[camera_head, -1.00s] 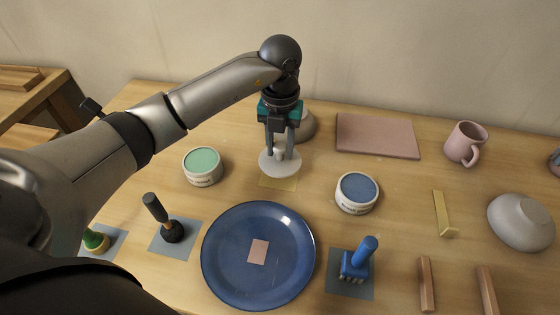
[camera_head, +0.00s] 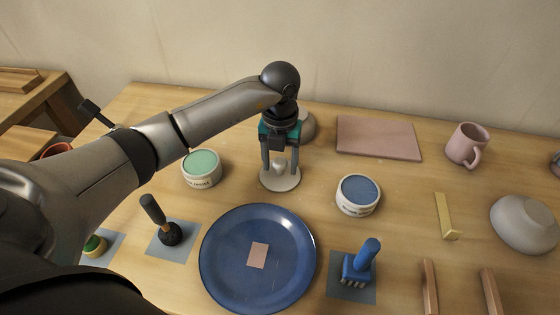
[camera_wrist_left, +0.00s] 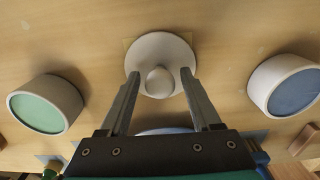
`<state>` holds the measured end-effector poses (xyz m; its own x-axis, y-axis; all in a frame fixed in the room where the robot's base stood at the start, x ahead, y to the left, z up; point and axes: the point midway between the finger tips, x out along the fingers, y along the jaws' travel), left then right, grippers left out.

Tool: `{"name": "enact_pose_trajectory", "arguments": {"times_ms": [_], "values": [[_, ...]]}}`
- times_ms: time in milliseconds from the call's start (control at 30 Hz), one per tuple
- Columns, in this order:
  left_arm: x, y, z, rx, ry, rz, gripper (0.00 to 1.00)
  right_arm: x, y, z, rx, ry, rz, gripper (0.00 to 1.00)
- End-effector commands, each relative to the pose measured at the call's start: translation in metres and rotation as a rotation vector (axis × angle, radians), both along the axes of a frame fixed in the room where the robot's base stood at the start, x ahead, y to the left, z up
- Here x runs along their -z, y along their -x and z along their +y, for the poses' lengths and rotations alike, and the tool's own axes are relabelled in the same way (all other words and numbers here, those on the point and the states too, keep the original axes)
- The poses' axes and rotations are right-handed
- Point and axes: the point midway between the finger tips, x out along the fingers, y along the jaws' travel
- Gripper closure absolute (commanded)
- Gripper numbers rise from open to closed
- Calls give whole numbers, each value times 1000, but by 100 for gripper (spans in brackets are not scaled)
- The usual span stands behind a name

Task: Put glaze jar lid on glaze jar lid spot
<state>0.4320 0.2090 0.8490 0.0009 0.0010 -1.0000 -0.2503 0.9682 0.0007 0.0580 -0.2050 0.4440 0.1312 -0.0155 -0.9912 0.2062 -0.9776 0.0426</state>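The glaze jar lid (camera_head: 280,181), a pale round disc with a knob, lies flat on the table between the two jars. It also shows in the wrist view (camera_wrist_left: 172,46). The lid spot (camera_wrist_left: 128,42) is a thin tan square; its edge peeks out beside the lid, which covers most of it. My left gripper (camera_head: 280,170) points down over the lid, with a finger on each side of the knob. In the wrist view the fingers (camera_wrist_left: 160,82) stand apart with gaps to the knob, so it is open. My right gripper is not in view.
A green-topped jar (camera_head: 201,167) is left of the lid and a blue-topped jar (camera_head: 358,194) right. A blue plate (camera_head: 222,270) lies in front. A pink slab (camera_head: 378,137) and a partly hidden grey bowl (camera_head: 307,125) are behind. A mug (camera_head: 466,145) stands right.

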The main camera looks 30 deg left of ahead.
Motion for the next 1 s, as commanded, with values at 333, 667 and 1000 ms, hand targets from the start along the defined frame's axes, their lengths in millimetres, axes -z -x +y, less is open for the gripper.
{"name": "enact_pose_trajectory", "arguments": {"times_ms": [333, 667, 1000], "values": [[-4, 0, 0, -1, 0, 0, 32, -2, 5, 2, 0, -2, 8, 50], [-67, -1, 0, 0, 0, -5, 32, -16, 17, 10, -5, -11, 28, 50], [-119, 0, 0, 0, 0, -1, 32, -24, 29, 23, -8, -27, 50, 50]]}}
